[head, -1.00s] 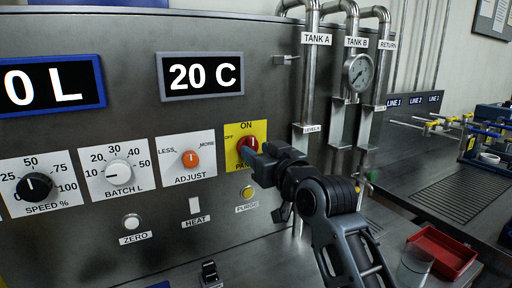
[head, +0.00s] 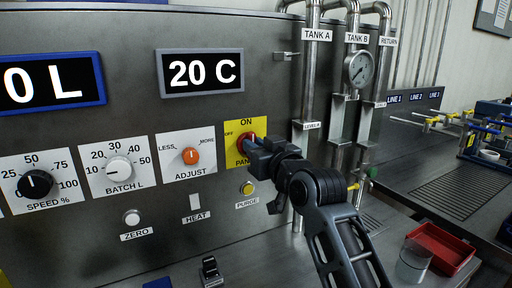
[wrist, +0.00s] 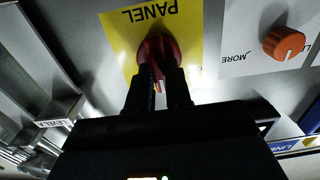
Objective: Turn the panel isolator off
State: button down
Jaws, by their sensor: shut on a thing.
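The panel isolator is a red rotary knob (head: 244,142) on a yellow plate (head: 231,128) marked ON at the top, OFF at the left and PANEL below. My gripper (head: 254,148) reaches it from the lower right and hides part of the knob and the label. In the wrist view, the plate is upside down and the red knob (wrist: 157,48) shows just beyond my fingers (wrist: 158,82). The two dark fingers are shut on the knob's grip, one on each side. A small pale mark shows between them. The knob's exact setting is hard to tell.
An orange ADJUST knob (head: 190,156) is left of the plate. A yellow PURGE button (head: 247,188) is just below, close to my wrist. Vertical pipes (head: 312,80) stand to the right. A red tray (head: 440,248) and a clear cup (head: 413,262) are on the bench.

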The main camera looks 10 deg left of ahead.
jog(key=shift+f+n+b, duration=0.15)
jog(key=shift+n+b, duration=0.15)
jog(key=shift+b, duration=0.1)
jog(key=n+b, duration=0.3)
jog(key=n, duration=0.2)
jog(key=n+b, duration=0.4)
jog(key=n, duration=0.2)
jog(key=n+b, duration=0.4)
jog(key=n, duration=0.2)
jog(key=shift+s+a+f, duration=0.2)
jog(key=shift+a+f, duration=0.1)
jog(key=shift+n, duration=0.3)
jog(key=c, duration=1)
grip_release()
jog(key=shift+c, duration=0.2)
